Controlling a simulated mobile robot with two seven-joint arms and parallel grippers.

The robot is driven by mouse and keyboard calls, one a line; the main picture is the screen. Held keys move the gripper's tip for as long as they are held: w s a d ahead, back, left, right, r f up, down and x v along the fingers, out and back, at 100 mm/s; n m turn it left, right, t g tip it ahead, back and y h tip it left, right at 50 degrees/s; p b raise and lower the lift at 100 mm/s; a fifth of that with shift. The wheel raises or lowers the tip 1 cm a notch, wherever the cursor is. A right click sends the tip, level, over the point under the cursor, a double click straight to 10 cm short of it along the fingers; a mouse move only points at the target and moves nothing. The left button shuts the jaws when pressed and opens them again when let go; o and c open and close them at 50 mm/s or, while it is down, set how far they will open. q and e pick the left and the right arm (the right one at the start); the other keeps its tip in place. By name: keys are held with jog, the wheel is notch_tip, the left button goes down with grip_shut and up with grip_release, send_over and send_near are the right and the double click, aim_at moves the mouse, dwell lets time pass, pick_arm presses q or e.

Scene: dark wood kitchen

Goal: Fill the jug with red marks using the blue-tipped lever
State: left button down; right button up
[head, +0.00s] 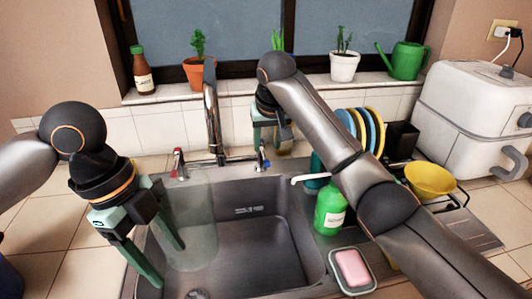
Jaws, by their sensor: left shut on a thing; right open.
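A clear, see-through jug (198,232) is in the left part of the sink (262,238), below the tap (212,115). Its outline is faint, and I cannot make out red marks on it. My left gripper (167,262) is shut on the jug from its left side. The blue-tipped lever (262,156) is on the right of the tap base. A red-tipped lever (178,163) is on the left. My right gripper (270,145) is open, just above and beside the blue-tipped lever. I cannot tell whether they touch. No water stream shows.
A green soap bottle (330,212) and a pink soap in a dish (352,268) stand right of the sink, near my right arm. Behind are plates (372,130), a yellow bowl (430,180) and a white appliance (470,115). Potted plants line the sill.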

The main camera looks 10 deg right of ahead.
aim_at(265, 157)
jog(key=x, duration=0.5)
jog(key=shift+f, duration=0.1)
grip_shut()
dwell(1.3)
